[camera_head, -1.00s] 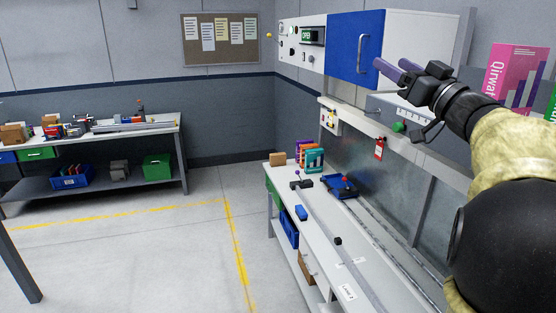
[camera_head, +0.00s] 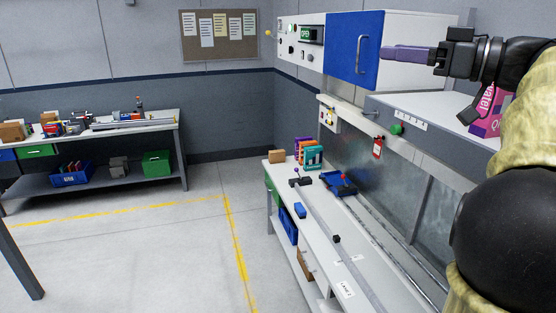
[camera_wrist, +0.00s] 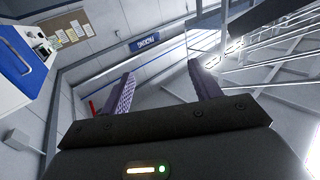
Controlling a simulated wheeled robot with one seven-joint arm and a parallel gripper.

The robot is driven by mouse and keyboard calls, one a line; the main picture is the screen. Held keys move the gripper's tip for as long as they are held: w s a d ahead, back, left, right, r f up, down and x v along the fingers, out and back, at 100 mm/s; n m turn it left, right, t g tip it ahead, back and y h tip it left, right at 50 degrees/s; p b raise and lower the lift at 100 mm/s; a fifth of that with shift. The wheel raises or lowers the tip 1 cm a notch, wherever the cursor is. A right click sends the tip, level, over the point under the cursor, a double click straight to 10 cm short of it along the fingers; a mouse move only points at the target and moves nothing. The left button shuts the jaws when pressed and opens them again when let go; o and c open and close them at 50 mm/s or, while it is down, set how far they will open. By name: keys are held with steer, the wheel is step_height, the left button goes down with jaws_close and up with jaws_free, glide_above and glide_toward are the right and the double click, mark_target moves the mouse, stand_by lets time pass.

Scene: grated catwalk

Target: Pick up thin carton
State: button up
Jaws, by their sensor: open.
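My gripper (camera_head: 388,54) is at the upper right of the head view, in front of the blue cabinet door. Its purple fingers point left. In the wrist view the two fingers (camera_wrist: 160,70) stand wide apart with nothing between them. A pink carton (camera_head: 487,118) with white lettering shows at the right on the upper shelf. It looks tilted and is partly hidden behind my arm. Several small thin cartons (camera_head: 312,157), teal, orange and purple, stand on the bench below. I cannot tell which carton is the task's.
The blue cabinet door (camera_head: 352,48) and a grey shelf with a green button (camera_head: 396,129) lie close to my arm. A long bench (camera_head: 315,215) holds a rail and a blue tray (camera_head: 341,186). Another workbench (camera_head: 105,132) stands left. The floor between is clear.

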steer(key=shift+s+d, duration=0.1)
steer(key=shift+s, duration=0.1)
steer(key=shift+w, duration=0.15)
